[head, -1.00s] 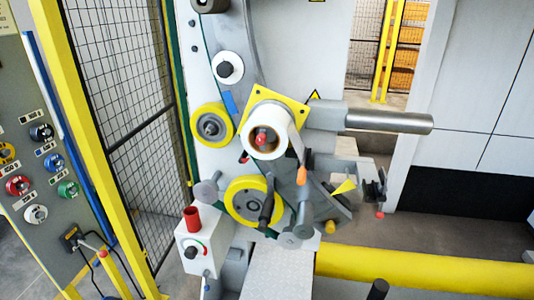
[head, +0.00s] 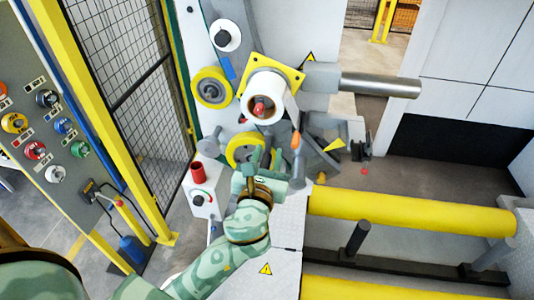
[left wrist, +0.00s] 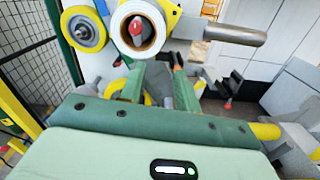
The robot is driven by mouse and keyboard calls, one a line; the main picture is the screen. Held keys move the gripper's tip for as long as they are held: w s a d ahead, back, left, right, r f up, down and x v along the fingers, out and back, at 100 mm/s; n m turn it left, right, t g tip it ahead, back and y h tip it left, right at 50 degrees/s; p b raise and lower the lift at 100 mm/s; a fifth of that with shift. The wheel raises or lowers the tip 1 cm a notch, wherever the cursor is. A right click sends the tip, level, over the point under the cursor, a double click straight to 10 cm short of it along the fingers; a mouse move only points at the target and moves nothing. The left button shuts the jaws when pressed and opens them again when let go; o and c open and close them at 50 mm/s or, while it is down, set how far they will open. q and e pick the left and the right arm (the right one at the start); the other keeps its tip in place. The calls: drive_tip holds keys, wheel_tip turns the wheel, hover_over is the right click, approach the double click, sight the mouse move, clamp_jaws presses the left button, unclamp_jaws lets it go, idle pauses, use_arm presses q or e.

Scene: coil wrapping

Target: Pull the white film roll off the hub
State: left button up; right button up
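The white film roll (head: 264,87) sits on the hub with the red centre (head: 259,109), in front of a yellow square plate (head: 290,76). The roll also shows at the top of the left wrist view (left wrist: 140,7), with the red hub centre (left wrist: 136,29) inside its core. My left gripper (head: 265,158) is below the roll, apart from it. In the left wrist view its two green fingers (left wrist: 160,68) stand apart with nothing between them. My right gripper is in neither view.
A yellow roller (head: 213,88) is left of the roll and another (head: 240,149) is partly behind my left gripper. A grey bar (head: 380,86) juts out to the right. An orange-tipped lever (head: 295,141) stands close right of my gripper. A mesh fence (head: 120,60) is on the left.

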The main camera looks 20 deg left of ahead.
use_arm(q)
drive_tip(key=p, duration=0.1)
approach(279, 112)
drive_tip(key=shift+m, duration=0.4)
drive_tip(key=x, duration=0.8)
drive_tip(key=shift+w+a+f, duration=0.1)
drive_tip(key=shift+w, duration=0.15)
drive_tip(key=shift+s, duration=0.1)
clamp_jaws()
